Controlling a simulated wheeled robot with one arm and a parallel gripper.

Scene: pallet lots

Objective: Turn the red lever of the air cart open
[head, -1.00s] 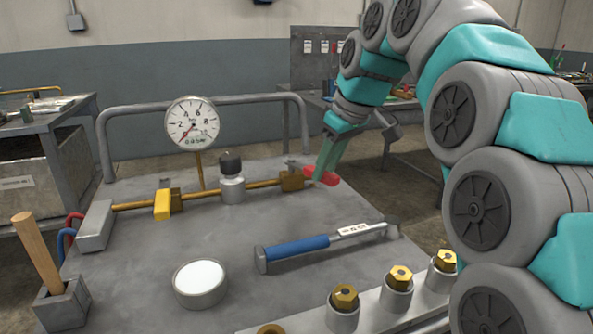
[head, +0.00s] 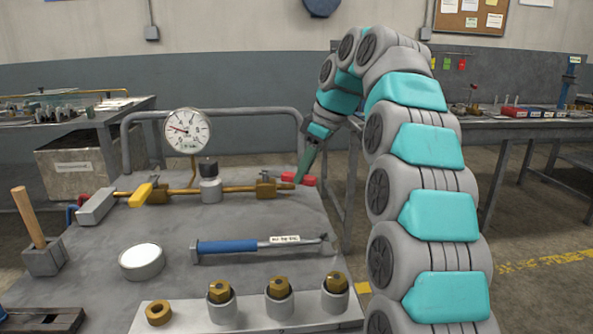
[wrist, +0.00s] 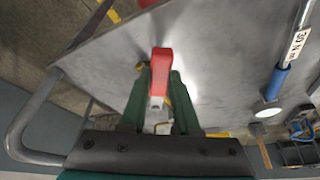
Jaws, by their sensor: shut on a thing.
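The red lever (head: 309,181) sits at the right end of the brass pipe (head: 235,189) on the grey cart top. My gripper (head: 301,180) reaches down to it from the upper right. In the wrist view, the red lever (wrist: 161,65) lies between my two green fingers (wrist: 158,95), which are shut on it. Part of the lever is hidden by the fingers. The round gauge (head: 187,131) stands behind the pipe, its needle pointing left and slightly up. A yellow lever (head: 141,195) is at the pipe's left part.
A blue-handled torque wrench (head: 228,246) lies in front of the pipe. A round white-topped tin (head: 141,262), a wooden-handled tool in a block (head: 29,217) and a rack with brass fittings (head: 279,288) stand nearer. The cart's rail (head: 240,112) runs behind.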

